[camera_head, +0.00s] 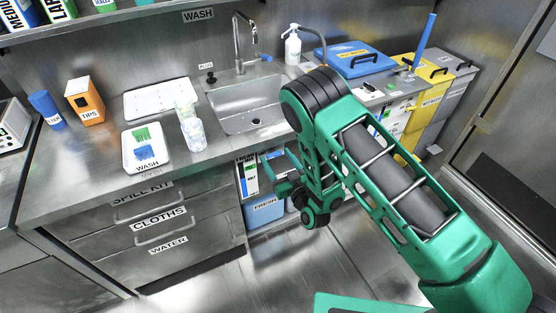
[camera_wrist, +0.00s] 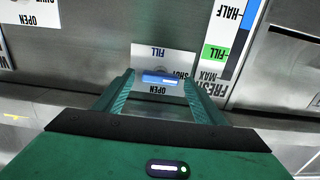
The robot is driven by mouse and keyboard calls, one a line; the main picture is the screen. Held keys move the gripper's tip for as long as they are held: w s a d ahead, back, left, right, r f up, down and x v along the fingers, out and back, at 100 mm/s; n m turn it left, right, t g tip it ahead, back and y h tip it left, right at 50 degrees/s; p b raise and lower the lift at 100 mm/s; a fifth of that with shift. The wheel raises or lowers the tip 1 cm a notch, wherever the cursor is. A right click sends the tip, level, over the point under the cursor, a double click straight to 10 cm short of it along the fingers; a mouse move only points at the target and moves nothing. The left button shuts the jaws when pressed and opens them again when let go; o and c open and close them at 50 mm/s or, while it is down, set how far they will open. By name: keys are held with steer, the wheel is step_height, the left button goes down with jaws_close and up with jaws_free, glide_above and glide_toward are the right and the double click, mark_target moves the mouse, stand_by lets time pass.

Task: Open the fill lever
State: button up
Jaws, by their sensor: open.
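The fill lever (camera_wrist: 160,78) is a short blue bar with a pale end, lying level across a white plate (camera_wrist: 165,55) marked FILL, OPEN and SHUT. The lever's pale end lies near the word SHUT. My gripper (camera_wrist: 159,76) is open, with one finger to the left and one to the right of the lever; I cannot tell whether either touches it. In the head view my gripper (camera_head: 276,172) is low in front of the open bay under the sink. The lever cannot be made out there.
A FRESH level gauge (camera_wrist: 226,55) stands right of the plate. Another OPEN-marked plate (camera_wrist: 30,12) is at the upper left. The blue FRESH container (camera_head: 264,213) sits in the bay below my gripper. Drawers (camera_head: 160,225) are to the left; the floor in front is clear.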

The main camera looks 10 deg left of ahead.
steer(key=c, duration=1.1)
steer(key=shift+o, duration=0.2)
steer(key=shift+d+m, duration=0.1)
steer(key=shift+m, duration=1.9)
steer(key=o, duration=1.1)
steer(key=shift+c, duration=0.2)
steer(key=v, duration=1)
steer(key=shift+s+d, duration=0.25)
